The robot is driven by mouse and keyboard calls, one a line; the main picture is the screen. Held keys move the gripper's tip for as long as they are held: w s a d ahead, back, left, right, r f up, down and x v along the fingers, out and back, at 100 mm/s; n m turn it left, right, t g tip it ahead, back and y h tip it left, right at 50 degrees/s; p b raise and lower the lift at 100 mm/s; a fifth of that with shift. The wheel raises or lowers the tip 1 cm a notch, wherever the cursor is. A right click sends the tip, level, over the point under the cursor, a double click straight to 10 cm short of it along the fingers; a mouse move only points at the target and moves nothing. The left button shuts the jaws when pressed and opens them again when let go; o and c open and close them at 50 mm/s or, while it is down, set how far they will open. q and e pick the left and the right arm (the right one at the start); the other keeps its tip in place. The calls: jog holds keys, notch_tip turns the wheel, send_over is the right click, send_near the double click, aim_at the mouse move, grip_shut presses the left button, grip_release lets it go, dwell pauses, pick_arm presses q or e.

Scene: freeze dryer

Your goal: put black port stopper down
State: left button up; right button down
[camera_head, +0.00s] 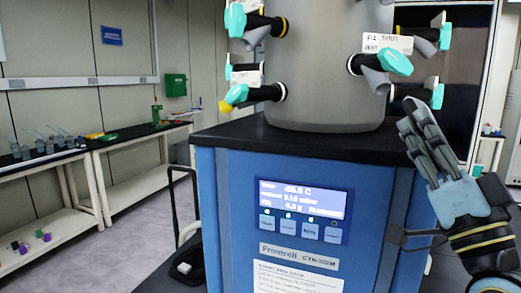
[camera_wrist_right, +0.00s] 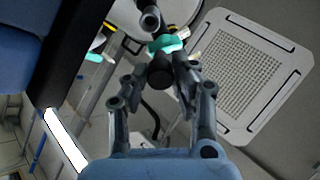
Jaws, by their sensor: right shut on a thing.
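My right gripper (camera_head: 420,112) is raised at the right of the freeze dryer, fingers pointing up beside the lower right port with its teal valve (camera_head: 437,96). In the right wrist view, the gripper (camera_wrist_right: 160,80) is closed around a dark cylinder, the black port stopper (camera_wrist_right: 160,72), held between the fingertips. A teal valve part (camera_wrist_right: 166,43) shows just beyond it; I cannot tell whether the stopper touches the port. In the head view the fingers hide the stopper. My left gripper is not in view.
The grey chamber (camera_head: 325,75) with several ports stands on the dryer's black top (camera_head: 300,143), whose right side is partly bare. The blue cabinet (camera_head: 225,210) has a lit display.

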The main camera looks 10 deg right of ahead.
notch_tip(320, 180, down, 23)
jog(key=s+a+m+h+b, duration=0.1)
jog(key=a+h+b, duration=0.2)
jog(key=b, duration=1.2)
jog(key=s+a+f+n+y+b, duration=0.1)
jog(key=s+a+f+y+b, duration=0.2)
jog(key=a+f, duration=0.3)
notch_tip(320, 180, down, 3)
jog(key=shift+a+r+b, duration=0.2)
jog(key=shift+a+b, duration=0.15)
jog(key=shift+b, duration=0.45)
